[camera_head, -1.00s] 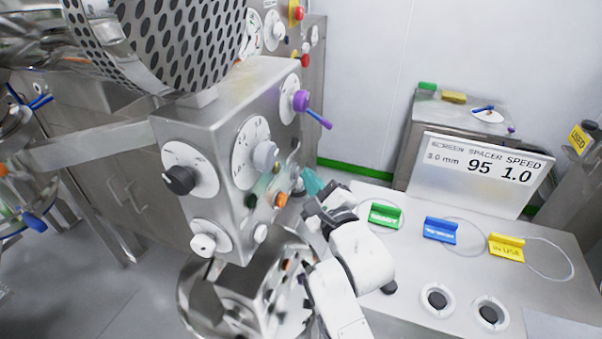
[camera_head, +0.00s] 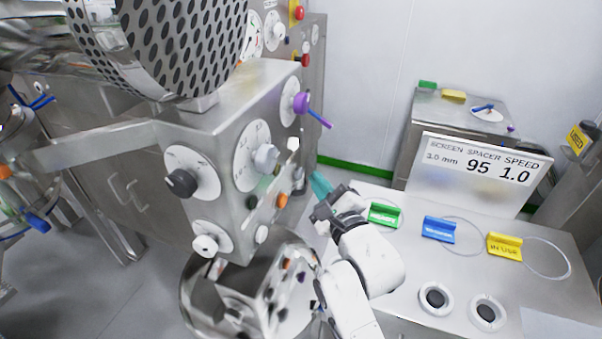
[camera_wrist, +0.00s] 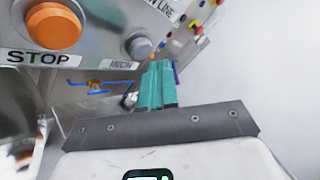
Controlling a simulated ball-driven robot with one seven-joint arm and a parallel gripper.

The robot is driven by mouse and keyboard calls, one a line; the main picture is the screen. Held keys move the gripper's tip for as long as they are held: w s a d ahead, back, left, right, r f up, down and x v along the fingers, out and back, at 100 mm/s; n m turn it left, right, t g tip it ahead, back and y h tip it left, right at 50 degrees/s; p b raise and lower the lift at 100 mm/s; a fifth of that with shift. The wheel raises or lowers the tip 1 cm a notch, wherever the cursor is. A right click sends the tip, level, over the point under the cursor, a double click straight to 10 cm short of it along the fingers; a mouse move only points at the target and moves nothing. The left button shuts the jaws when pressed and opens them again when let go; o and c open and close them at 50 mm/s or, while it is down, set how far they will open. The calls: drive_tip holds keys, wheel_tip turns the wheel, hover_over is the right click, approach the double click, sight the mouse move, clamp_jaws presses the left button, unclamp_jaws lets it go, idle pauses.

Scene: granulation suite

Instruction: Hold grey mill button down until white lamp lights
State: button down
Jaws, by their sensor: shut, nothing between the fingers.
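The grey button (camera_wrist: 139,46) sits on the metal panel beside the larger orange STOP button (camera_wrist: 54,27) in the wrist view; its small label is blurred. The orange button also shows on the mill housing in the head view (camera_head: 282,201). My gripper (camera_head: 319,184) is to the right of the panel, its teal fingers together and empty. In the wrist view the fingertips (camera_wrist: 158,68) appear below and right of the grey button, apparently clear of it. A small bright white piece (camera_head: 293,143), perhaps the lamp, shows above the orange button; I cannot be sure it is lit.
The housing carries a black knob (camera_head: 180,182), a grey dial knob (camera_head: 265,157) and a purple lever (camera_head: 303,103). On the right, a bench holds green (camera_head: 384,214), blue (camera_head: 438,229) and yellow (camera_head: 505,246) tags and a sign (camera_head: 480,172).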

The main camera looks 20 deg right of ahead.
drive_tip(key=shift+s+d+p, duration=0.55)
drive_tip(key=shift+s+d, duration=0.2)
drive_tip(key=shift+d, duration=0.3)
drive_tip(key=shift+s+d+p, duration=0.55)
drive_tip(key=shift+s+d, duration=0.2)
drive_tip(key=shift+d, duration=0.25)
